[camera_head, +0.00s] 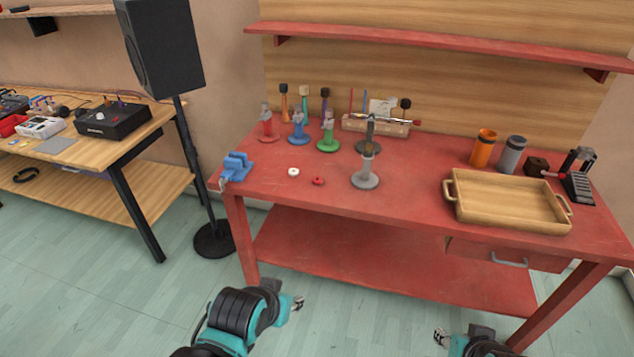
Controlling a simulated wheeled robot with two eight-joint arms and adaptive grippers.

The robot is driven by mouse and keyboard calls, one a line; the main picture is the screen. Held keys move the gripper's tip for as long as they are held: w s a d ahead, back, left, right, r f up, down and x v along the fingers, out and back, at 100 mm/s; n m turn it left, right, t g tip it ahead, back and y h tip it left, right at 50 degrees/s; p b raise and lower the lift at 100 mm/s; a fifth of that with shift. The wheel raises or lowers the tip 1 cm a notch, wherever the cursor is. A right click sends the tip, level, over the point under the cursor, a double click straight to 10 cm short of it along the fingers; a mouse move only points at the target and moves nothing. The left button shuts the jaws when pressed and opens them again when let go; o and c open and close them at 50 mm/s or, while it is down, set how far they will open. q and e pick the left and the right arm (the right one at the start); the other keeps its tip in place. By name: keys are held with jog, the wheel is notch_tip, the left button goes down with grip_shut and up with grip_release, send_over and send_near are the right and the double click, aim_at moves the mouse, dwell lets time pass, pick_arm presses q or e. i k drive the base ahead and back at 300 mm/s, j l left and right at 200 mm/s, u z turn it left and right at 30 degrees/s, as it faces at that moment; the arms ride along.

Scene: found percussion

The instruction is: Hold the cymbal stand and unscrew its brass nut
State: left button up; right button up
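A small grey stand (365,180) with a round base stands upright near the front middle of the red workbench (320,208). Similar small stands in red (268,130), blue (298,130) and green (328,138) stand in a row behind it to the left. A dark stand (370,143) rises just behind the grey one. I cannot tell which is the cymbal stand, and no brass nut can be made out. My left gripper (297,303) and my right gripper (440,338) are low in front of the bench, away from the stands; their finger openings are unclear.
A wooden tray (510,222) sits at the bench's right front, with orange (483,147) and grey (512,154) cups behind it. A blue vise (236,166) is at the left edge. White (293,171) and red (318,181) rings lie before the stands. A speaker stand (192,165) is left.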

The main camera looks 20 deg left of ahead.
aim_at(363, 180)
jog(key=i+j+z, duration=0.1)
jog(key=j+z, duration=0.25)
jog(key=i+j+z, duration=0.1)
jog(key=j+z, duration=0.6)
jog(key=l, duration=0.1)
